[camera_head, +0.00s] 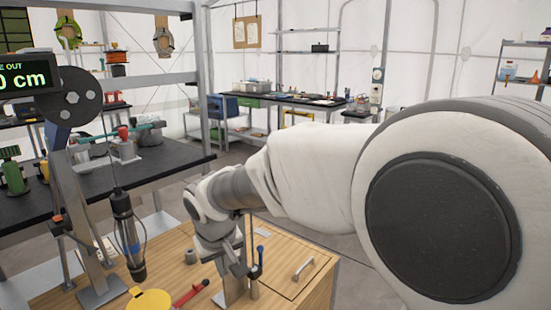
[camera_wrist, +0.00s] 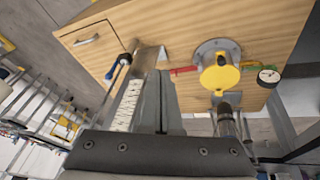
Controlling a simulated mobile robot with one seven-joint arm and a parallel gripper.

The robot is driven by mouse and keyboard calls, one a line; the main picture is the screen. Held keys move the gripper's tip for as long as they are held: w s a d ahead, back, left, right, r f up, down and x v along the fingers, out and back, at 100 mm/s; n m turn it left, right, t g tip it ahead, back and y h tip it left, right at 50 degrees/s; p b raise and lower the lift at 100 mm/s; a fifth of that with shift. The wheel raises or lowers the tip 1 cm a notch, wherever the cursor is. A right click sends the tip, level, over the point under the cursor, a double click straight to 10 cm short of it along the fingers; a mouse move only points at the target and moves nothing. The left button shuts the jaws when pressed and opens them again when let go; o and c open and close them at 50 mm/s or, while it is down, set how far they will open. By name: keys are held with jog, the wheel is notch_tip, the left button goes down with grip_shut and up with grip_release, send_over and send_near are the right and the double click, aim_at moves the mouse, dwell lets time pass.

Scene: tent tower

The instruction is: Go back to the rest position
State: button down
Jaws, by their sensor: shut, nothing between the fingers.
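My gripper (camera_wrist: 160,75) is shut and empty in the wrist view, its two grey fingers together above the wooden cabinet. In the head view my white arm reaches in from the right, and my gripper (camera_head: 236,262) is low over the cabinet, partly hard to make out against a metal bracket (camera_head: 230,292). That bracket (camera_wrist: 152,55) lies just past the fingertips in the wrist view; I cannot tell whether they touch. A blue-handled tool (camera_head: 259,262) stands beside it and also shows left of the fingers in the wrist view (camera_wrist: 117,70).
On the wooden cabinet (camera_head: 285,255) are a yellow disc (camera_head: 150,299) and a red-handled tool (camera_head: 192,293). A black bench (camera_head: 180,158) stands behind. Open floor (camera_head: 345,242) lies right of the cabinet.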

jog(key=s+d+r+m, duration=0.2)
jog(key=s+d+r, duration=0.2)
jog(key=d, duration=0.4)
jog(key=s+d+r+m, duration=0.1)
jog(key=s+d+r, duration=0.25)
jog(key=d, duration=0.45)
jog(key=s+d+m+t, duration=0.1)
jog(key=s+d+m, duration=0.2)
jog(key=s+d, duration=0.75)
notch_tip(320, 180, up, 15)
jog(key=s+a+p, duration=0.2)
jog(key=p, duration=1.4)
jog(key=shift+s+h, duration=0.15)
jog(key=shift+h, duration=0.15)
